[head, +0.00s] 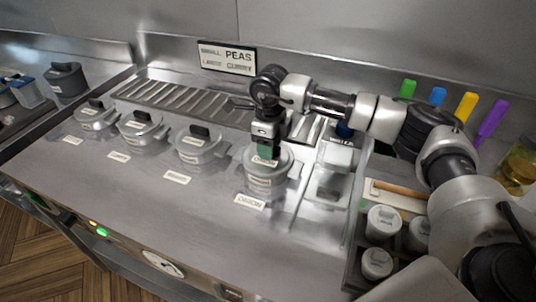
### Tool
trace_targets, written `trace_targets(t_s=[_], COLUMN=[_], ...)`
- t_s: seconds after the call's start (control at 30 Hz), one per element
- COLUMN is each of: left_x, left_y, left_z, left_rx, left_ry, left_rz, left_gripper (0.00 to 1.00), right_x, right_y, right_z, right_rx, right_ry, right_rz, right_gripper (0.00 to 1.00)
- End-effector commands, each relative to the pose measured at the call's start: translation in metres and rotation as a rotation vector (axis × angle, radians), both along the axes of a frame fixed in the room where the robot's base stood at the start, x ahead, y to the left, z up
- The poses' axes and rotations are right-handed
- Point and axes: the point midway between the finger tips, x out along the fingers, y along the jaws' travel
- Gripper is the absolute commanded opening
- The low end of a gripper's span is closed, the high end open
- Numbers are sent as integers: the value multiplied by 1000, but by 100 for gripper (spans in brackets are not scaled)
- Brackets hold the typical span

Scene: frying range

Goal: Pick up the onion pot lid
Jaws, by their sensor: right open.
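The onion pot (262,180) is a grey pot with a lid, the rightmost in a row on the steel counter. An "ONION" label (250,202) lies on the counter in front of it. Its lid (284,161) is on the pot, partly covered by my gripper. My right gripper (267,153) points down directly over the middle of the lid and is open. The lid's handle is hidden behind the gripper, and I cannot tell whether the fingers touch it. My left gripper is not in view.
Other lidded pots (198,143) stand to the left. A slatted grate (180,100) lies behind them. A white container (337,157) and several lidded jars (383,222) stand to the right. Coloured handles (467,107) rise at the back right. The front counter is mostly clear.

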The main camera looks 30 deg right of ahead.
Motion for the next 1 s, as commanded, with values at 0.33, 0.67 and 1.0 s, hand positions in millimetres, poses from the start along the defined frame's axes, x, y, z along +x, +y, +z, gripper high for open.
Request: trace_targets(t_s=[0.33,0.67,1.0], left_x=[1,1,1], left_y=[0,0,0], left_z=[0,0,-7], left_rx=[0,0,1], left_ry=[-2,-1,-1], left_rz=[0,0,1], left_gripper=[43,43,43], right_x=[0,0,1], right_y=[0,0,0], right_z=[0,1,25], right_rx=[1,1,2], right_ry=[1,0,-5], right_rz=[0,0,0], right_gripper=[13,0,0])
